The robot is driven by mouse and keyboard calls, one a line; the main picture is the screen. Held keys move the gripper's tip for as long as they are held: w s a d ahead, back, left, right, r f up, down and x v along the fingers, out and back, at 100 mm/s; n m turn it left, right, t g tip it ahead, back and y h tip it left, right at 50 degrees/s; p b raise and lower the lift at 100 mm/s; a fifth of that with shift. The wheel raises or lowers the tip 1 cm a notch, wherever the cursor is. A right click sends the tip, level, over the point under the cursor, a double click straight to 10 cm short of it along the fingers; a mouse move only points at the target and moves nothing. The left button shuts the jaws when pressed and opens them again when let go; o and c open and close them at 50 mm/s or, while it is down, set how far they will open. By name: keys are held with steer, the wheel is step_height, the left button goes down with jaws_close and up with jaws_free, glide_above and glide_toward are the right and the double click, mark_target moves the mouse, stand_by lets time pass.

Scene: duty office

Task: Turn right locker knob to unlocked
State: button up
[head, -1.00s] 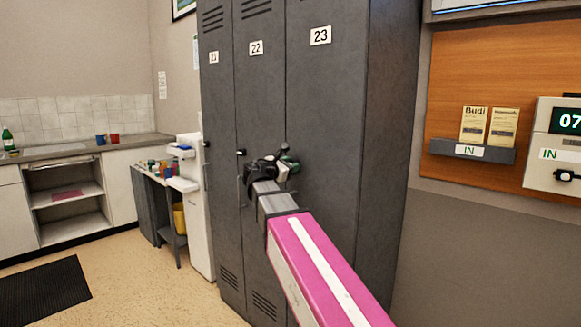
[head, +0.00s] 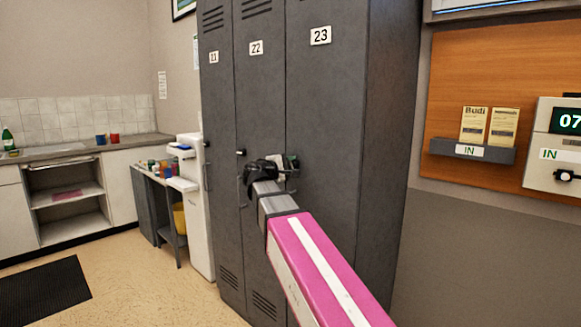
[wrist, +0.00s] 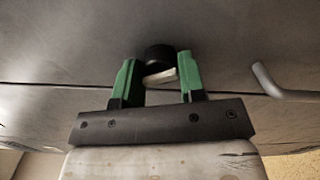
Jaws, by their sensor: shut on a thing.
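The right locker (head: 335,120), dark grey and marked 23, stands in the middle of the head view. My gripper (head: 287,165) is at its left door edge, at mid-height. In the wrist view my gripper (wrist: 159,72) has its two green fingers on either side of the black locker knob (wrist: 158,57), which has a pale bar on its front. The gripper is shut on this knob. In the head view the gripper hides the knob. I cannot read which setting the knob points to.
A bent grey door handle (wrist: 268,80) sticks out right of the gripper in the wrist view. Locker 22 (head: 258,100) has its own black knob (head: 241,152). A wall board (head: 500,60) with leaflets hangs to the right. The floor (head: 130,270) at left is clear beside a black mat (head: 42,292).

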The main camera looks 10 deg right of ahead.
steer(key=m, duration=0.5)
steer(key=shift+s+m, duration=0.1)
steer(key=shift+m, duration=0.3)
stand_by(0.4)
steer(key=o, duration=0.9)
steer(key=v, duration=1)
steer(key=shift+s+a, duration=0.2)
steer(key=shift+a, duration=0.1)
steer(key=shift+f, duration=0.1)
